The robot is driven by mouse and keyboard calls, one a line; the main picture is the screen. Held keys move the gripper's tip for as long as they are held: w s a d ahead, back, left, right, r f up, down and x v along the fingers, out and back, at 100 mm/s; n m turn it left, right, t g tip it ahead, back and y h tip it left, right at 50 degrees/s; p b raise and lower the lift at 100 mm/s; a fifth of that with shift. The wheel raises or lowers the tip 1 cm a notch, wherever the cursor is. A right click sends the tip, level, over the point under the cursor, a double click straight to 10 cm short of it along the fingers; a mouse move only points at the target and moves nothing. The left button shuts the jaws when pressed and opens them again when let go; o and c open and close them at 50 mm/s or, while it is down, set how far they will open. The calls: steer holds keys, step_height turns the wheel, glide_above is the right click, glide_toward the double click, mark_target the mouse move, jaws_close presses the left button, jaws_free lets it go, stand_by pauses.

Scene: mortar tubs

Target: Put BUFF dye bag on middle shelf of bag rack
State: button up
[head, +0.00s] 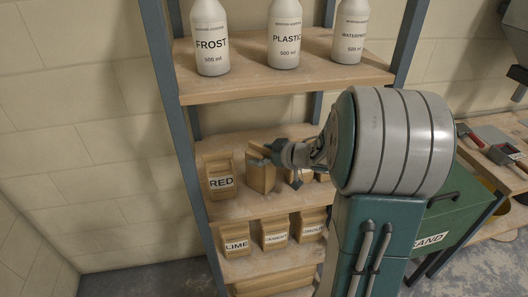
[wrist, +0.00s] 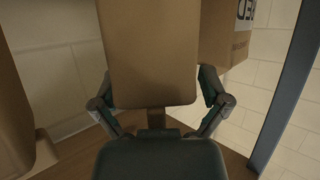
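A plain brown paper bag (head: 262,177) is at the middle shelf (head: 245,205) of the bag rack, just right of the RED bag (head: 220,178). No label shows on it, so I cannot read whether it is BUFF. My gripper (head: 262,157) reaches in from the right at its upper part. In the wrist view the bag (wrist: 152,50) fills the space between my two fingers (wrist: 158,92), which lie against its sides. My gripper looks shut on it. I cannot tell whether its base touches the shelf.
Another bag (head: 296,180) stands right of it, partly hidden by my arm. FROST (head: 211,42), PLASTIC (head: 284,38) and a third bottle (head: 350,32) stand on the shelf above. LIME (head: 236,238) and other bags stand below. A blue-grey rack post (wrist: 290,95) is close by.

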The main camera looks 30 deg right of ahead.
steer(key=shift+a+f, duration=0.25)
steer(key=shift+a, duration=0.25)
steer(key=shift+d+r, duration=0.15)
steer(key=shift+d, duration=0.15)
steer(key=v, duration=1.2)
steer(key=w+a+r+m+t+h, duration=0.1)
steer(key=w+r+m+h, duration=0.1)
steer(key=r+h, duration=0.3)
steer(key=w+a+r+m+t+h, duration=0.1)
steer(key=a+r+m+h, duration=0.1)
steer(key=r+h, duration=0.3)
steer(key=s+a+f+m+g+y, duration=0.1)
steer(key=s+a+f+g, duration=0.2)
steer(key=s+a, duration=0.5)
steer(key=s+a+f+g+y, duration=0.2)
steer(key=s+a+f+g, duration=0.2)
steer(key=s+a, duration=0.4)
steer(key=shift+s+a+m+g, duration=0.2)
steer(key=shift+s+m+g, duration=0.3)
steer(key=shift+s, duration=0.4)
steer(key=shift+f, duration=0.1)
